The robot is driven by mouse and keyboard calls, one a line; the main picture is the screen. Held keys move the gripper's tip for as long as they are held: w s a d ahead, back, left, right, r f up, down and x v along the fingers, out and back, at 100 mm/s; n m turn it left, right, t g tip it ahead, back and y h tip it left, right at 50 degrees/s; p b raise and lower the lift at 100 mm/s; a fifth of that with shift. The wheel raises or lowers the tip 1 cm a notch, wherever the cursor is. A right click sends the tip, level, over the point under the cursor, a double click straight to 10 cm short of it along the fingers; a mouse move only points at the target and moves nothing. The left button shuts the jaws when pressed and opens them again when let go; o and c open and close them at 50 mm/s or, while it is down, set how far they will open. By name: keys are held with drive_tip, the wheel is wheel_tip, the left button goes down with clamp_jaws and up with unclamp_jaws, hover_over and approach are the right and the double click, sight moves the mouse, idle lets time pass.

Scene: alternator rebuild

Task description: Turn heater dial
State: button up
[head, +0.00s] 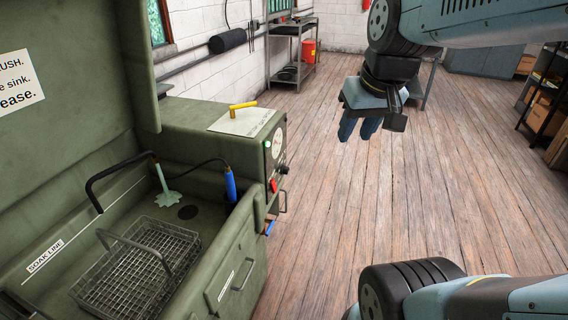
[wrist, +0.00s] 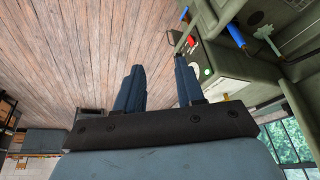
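The green parts washer has a control panel on its right end. The panel carries a round white dial face (head: 278,142), a small green light (head: 267,144), a black knob (head: 283,170) and a red switch (head: 273,185). I cannot tell for certain which is the heater dial; the black knob looks likeliest. My gripper (head: 359,130) hangs over the floor, right of the panel and apart from it, with its blue fingers pointing down. In the wrist view my gripper (wrist: 158,70) is open and empty, the panel's green light (wrist: 207,71) and red switch (wrist: 191,41) lying beyond its right finger.
The washer's sink holds a wire basket (head: 145,265) and a blue-handled brush (head: 231,184). A yellow handle (head: 243,105) is on the washer's top. A blue-tipped lever (head: 270,228) juts below the panel. The wooden floor (head: 335,215) between washer and arm is clear. Shelving (head: 545,110) stands far right.

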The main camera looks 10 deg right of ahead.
drive_tip(key=o, duration=0.4)
drive_tip(key=w+f+g+y, duration=0.1)
drive_tip(key=w+f, duration=0.1)
drive_tip(key=w, duration=0.1)
drive_tip(key=w+f+g, duration=0.1)
drive_tip(key=w+f, duration=0.2)
drive_tip(key=w+a+f+g+y, duration=0.1)
drive_tip(key=w+f, duration=0.2)
drive_tip(key=shift+f+y, duration=0.2)
drive_tip(key=shift+y, duration=0.1)
drive_tip(key=shift+o, duration=0.2)
drive_tip(key=m+t+y, duration=0.6)
drive_tip(key=t+y, duration=0.2)
drive_tip(key=y, duration=0.5)
approach(286, 170)
drive_tip(key=w+x, duration=0.1)
drive_tip(key=x, duration=0.7)
drive_tip(key=shift+w+f, duration=0.2)
drive_tip(key=shift+f, duration=0.35)
drive_tip(key=shift+d, duration=0.1)
drive_tip(key=shift+c, duration=0.2)
drive_tip(key=c, duration=1)
